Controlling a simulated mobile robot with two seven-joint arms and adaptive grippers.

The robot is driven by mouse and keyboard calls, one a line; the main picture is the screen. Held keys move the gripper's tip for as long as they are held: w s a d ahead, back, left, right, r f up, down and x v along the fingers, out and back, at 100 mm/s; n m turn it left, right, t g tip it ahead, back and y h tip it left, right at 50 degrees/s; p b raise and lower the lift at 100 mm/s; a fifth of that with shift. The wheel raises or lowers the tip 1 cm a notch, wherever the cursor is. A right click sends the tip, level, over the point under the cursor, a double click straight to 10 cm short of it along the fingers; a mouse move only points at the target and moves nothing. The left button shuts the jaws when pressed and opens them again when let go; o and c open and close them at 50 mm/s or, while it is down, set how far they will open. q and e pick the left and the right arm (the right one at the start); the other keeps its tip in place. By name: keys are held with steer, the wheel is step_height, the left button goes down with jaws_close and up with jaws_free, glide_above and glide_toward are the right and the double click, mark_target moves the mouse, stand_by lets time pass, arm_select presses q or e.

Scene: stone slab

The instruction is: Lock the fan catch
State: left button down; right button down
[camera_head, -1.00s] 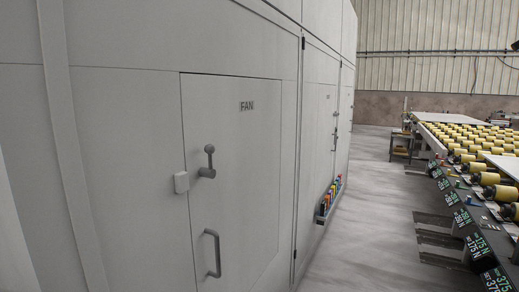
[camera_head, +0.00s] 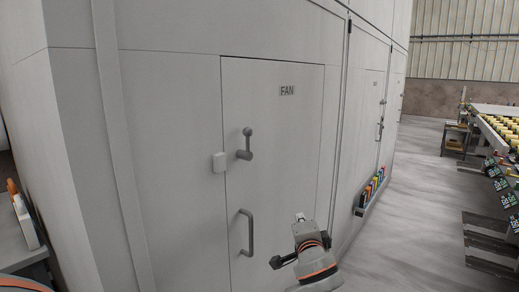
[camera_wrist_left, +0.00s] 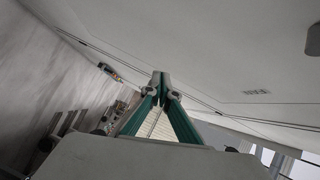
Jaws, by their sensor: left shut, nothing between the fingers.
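The fan catch is a grey lever with a round knob (camera_head: 248,131) on the door marked FAN (camera_head: 285,110). The lever points up from its pivot (camera_head: 244,154), and a small light block (camera_head: 219,163) sits on the frame just left of the door edge. My left gripper (camera_head: 300,217) is low in front of the door's right side, right of and below the catch and apart from it. In the left wrist view its green-sided fingers (camera_wrist_left: 160,78) are shut and empty. A dark grey part (camera_wrist_left: 313,40) shows at the right edge there; I cannot tell which. My right gripper is not in view.
A grey pull handle (camera_head: 246,232) stands out from the door below the catch. A rack of coloured items (camera_head: 370,190) is fixed on the wall to the right. A conveyor with yellow rollers (camera_head: 500,125) stands far right. Open floor (camera_head: 415,220) lies between.

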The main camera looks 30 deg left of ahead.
arm_select(q)
steer(key=s+a+r+n+g+y, duration=0.1)
steer(key=s+r+n+y, duration=0.1)
steer(key=r, duration=1)
steer(key=s+a+r+n+g+y, duration=0.1)
steer(key=r+y, duration=0.4)
steer(key=r, duration=0.8)
steer(key=shift+s+a+n+g, duration=0.4)
steer(key=shift+s+a+g, duration=0.1)
steer(key=shift+s+a, duration=0.25)
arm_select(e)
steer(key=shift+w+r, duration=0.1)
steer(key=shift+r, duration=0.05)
arm_select(q)
steer(key=w+a+p, duration=0.2)
steer(key=a+p, duration=0.1)
steer(key=a, duration=0.6)
steer(key=shift+r, duration=0.15)
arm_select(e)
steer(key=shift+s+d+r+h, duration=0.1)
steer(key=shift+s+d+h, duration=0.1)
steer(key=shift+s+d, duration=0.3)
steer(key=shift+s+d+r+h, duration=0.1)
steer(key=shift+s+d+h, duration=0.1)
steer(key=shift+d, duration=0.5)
arm_select(q)
steer(key=shift+a, duration=0.1)
